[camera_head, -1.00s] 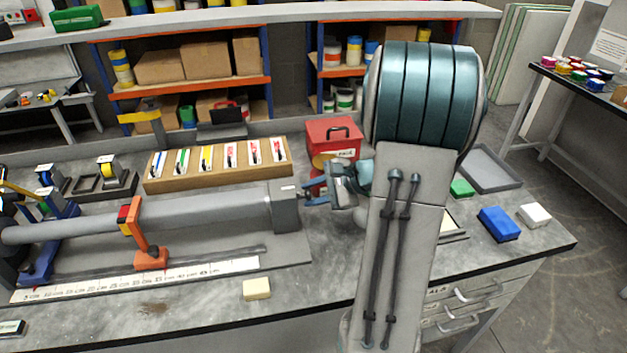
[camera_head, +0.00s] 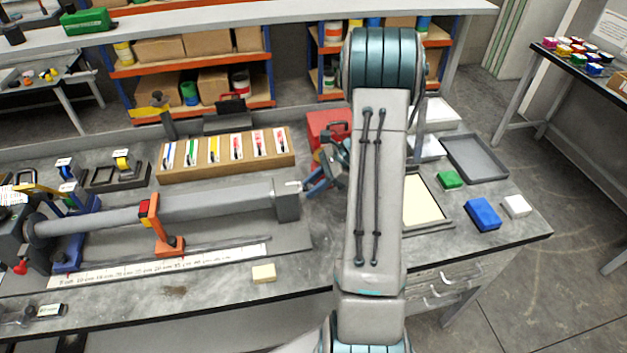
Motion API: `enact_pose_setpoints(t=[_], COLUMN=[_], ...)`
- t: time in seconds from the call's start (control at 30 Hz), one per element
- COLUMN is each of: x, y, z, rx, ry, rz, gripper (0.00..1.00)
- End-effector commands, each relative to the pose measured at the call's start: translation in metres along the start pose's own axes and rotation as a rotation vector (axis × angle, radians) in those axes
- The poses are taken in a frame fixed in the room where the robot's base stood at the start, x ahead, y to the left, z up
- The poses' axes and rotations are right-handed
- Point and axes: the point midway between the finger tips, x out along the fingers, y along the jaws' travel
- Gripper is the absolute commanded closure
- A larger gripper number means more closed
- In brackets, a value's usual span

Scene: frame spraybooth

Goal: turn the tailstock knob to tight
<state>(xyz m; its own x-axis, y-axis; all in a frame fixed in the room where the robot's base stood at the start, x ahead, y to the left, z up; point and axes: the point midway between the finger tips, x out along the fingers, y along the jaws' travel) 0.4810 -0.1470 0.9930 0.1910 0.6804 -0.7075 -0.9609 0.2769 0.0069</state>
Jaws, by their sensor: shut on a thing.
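The tailstock (camera_head: 287,203) is the grey block at the right end of the long grey tube (camera_head: 210,203) on the bench. A small pale marked plate shows on its top. My gripper (camera_head: 312,188), with blue fingers, is at the right side of the tailstock, low over the bench. It is shut on the tailstock knob, which the fingers hide almost wholly. I cannot read the knob's angle. My own arm covers part of the wrist and the area right of it.
A red box (camera_head: 326,124) stands just behind my gripper. A wooden rack (camera_head: 225,170) with several colour cards lies behind the tube. An orange rest (camera_head: 165,240) is under the tube. A blue block (camera_head: 483,214) and a grey tray (camera_head: 476,158) lie to the right. A cream block (camera_head: 263,273) sits in front.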

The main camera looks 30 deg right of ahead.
Motion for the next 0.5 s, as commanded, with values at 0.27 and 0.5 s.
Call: enact_pose_setpoints(t=[0.27,0.5], x=[-0.0005,-0.0004], y=[-0.0006,-0.0005], z=[0.0001,0.0002], rx=[0.006,0.006], ry=[0.0,0.0], rz=[0.006,0.005], gripper=[0.94,0.54])
